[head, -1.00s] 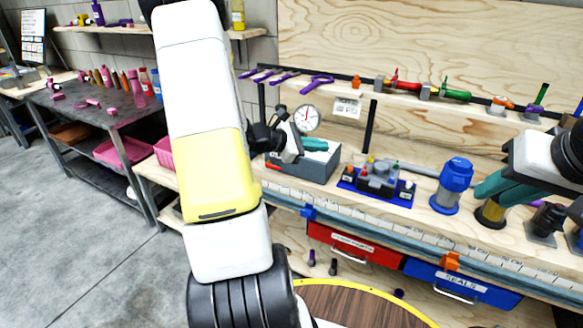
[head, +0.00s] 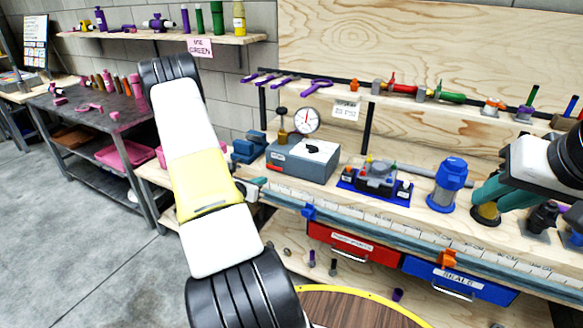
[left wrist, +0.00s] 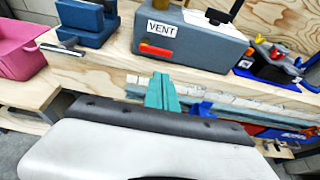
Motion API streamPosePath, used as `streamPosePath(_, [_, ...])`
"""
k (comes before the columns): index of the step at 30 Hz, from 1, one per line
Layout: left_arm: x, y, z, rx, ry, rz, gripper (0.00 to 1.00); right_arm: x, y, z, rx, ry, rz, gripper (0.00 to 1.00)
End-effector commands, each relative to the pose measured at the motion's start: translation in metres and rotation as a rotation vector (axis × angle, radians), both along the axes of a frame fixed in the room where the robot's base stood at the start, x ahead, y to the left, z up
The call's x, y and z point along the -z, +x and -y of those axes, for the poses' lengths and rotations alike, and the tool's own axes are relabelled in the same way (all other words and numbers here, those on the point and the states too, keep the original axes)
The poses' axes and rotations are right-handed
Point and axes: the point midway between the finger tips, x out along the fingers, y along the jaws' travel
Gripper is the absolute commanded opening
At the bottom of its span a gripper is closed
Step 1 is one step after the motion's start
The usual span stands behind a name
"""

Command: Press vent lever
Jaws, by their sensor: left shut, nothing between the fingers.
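A grey box (head: 318,165) with a gauge stands on the bench. In the left wrist view the box (left wrist: 205,50) has a VENT label (left wrist: 161,28) on its front. An orange-red lever (left wrist: 158,47) lies just below the label, slightly tilted. A black handle (left wrist: 220,15) is on top of the box. My left gripper (left wrist: 162,90) is shut and empty, with teal fingers, in front of and below the lever, apart from it. In the head view its tips (head: 257,182) are partly hidden by my arm. My right gripper (head: 488,193) is at the right, over a yellow-and-black part.
Blue blocks (head: 248,147) stand left of the box. A blue tray with a fitting (head: 378,178) and a blue canister (head: 449,185) stand to its right. A ruler strip (head: 370,226) runs along the bench's front edge. Red (head: 352,247) and blue (head: 460,280) drawers are below.

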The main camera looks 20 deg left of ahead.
Motion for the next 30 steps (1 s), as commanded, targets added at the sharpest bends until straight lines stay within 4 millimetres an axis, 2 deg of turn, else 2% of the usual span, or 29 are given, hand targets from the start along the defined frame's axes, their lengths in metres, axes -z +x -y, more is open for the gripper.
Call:
streamPosePath(5, [0.007,0.02,0.003,0.003,0.0,0.002,0.0,0.0,0.0,0.0,0.0,0.0,0.0,0.28])
streamPosePath(13, [0.023,0.067,0.007,0.004,0.0,0.001,0.0,0.0,0.0,0.0,0.0,0.0,0.0,0.28])
streamPosePath(18, [0.03,0.086,0.008,0.003,0.0,0.001,0.0,0.0,0.0,0.0,0.0,0.0,0.0,0.28])
streamPosePath(23, [0.032,0.093,0.008,0.002,0.0,0.001,0.0,0.0,0.0,0.0,0.0,0.0,0.0,0.28])
streamPosePath(30, [0.032,0.093,0.008,0.002,0.0,0.0,0.0,0.0,0.0,0.0,0.0,0.0,0.0,0.28])
